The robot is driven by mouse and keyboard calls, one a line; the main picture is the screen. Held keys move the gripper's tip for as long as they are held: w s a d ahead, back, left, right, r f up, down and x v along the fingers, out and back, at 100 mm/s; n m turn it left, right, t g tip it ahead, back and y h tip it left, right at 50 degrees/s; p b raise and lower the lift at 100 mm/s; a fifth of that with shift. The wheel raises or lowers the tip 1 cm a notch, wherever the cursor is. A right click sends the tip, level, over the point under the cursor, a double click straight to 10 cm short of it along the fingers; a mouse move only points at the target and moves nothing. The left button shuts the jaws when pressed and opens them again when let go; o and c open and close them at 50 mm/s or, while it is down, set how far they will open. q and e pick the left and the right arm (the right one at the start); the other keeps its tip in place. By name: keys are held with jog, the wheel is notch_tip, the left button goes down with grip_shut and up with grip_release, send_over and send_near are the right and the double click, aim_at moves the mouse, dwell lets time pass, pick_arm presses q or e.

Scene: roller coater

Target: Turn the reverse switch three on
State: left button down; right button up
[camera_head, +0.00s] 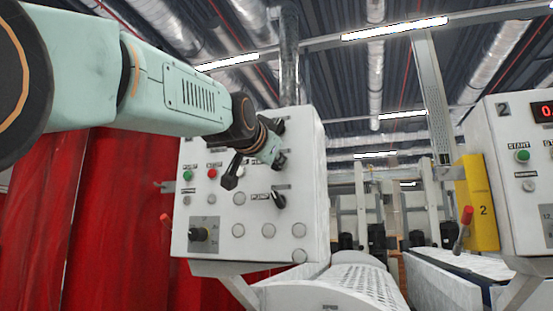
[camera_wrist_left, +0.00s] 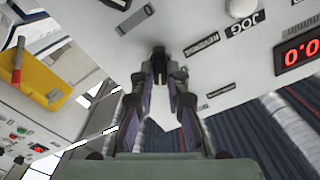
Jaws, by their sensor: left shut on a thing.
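The white control panel (camera_head: 305,150) stands in the middle of the head view, partly covered by my left arm. My left gripper (camera_head: 274,152) is at its upper right part. In the left wrist view the two fingers of my left gripper (camera_wrist_left: 160,75) are closed around a small black switch (camera_wrist_left: 158,52) on the white panel face. A label reading REVERSE (camera_wrist_left: 201,44) sits beside this switch. The switch's exact turn angle is hidden by the fingers. My right gripper is not in view.
The panel also bears black knobs (camera_head: 279,200), a green button (camera_head: 188,175) and a red button (camera_head: 212,173). A digital display (camera_wrist_left: 297,54) shows beside the gripper. A second panel (camera_head: 510,200) and yellow box (camera_head: 481,205) stand at right. Red curtains (camera_head: 110,230) hang at left.

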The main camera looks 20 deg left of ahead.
pick_arm(q)
jog(key=shift+r, duration=0.25)
jog(key=c, duration=1.3)
grip_release()
jog(key=shift+f, duration=0.15)
jog(key=shift+c, duration=0.2)
